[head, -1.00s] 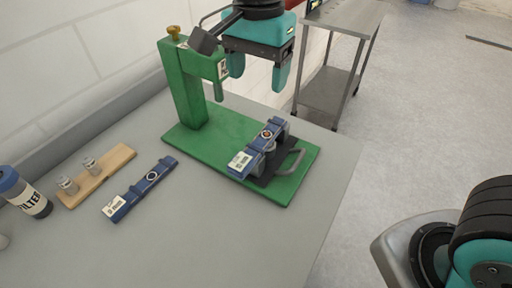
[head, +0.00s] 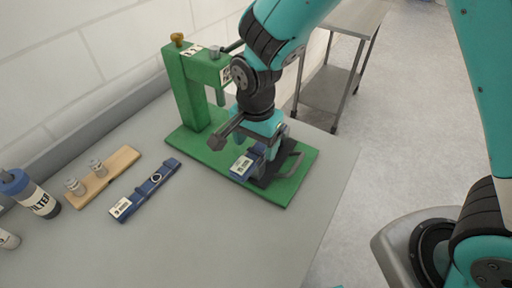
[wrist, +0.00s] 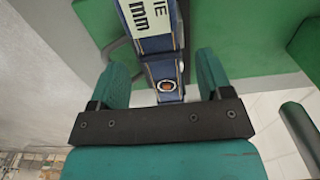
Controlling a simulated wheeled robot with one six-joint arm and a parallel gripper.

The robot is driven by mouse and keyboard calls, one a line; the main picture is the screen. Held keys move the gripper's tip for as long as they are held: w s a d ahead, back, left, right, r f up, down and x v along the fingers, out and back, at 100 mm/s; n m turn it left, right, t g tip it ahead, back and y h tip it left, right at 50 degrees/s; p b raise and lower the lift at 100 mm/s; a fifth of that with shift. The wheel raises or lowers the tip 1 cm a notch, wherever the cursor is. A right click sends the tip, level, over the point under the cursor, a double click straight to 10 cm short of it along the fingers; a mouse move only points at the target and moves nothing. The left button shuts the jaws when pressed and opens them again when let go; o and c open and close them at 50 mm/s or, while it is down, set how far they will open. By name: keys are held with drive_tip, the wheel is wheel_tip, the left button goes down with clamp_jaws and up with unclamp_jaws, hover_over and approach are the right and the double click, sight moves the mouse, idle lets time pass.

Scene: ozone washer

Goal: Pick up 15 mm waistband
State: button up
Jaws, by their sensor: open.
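One blue band with a white label (head: 243,166) lies in a dark holder on the green press (head: 190,95). My gripper (head: 268,150) is over this band and hides much of it in the head view. In the wrist view the open fingers (wrist: 162,75) are on either side of the blue band (wrist: 150,45), with visible gaps. Its label ends in "mm"; the number is out of view. A second blue band (head: 146,189) with a white label and a round centre lies on the grey table. I cannot read its size.
A wooden block (head: 104,178) with two small metal pieces stands left on the table (head: 210,235), near a blue-capped filter bottle (head: 36,196). A grey handle (head: 290,166) sits right of the holder. A metal cart (head: 325,85) stands behind. The front table is clear.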

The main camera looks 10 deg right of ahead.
drive_tip(key=shift+f, duration=0.95)
drive_tip(key=shift+c, duration=0.4)
drive_tip(key=c, duration=1)
drive_tip(key=shift+r, duration=0.1)
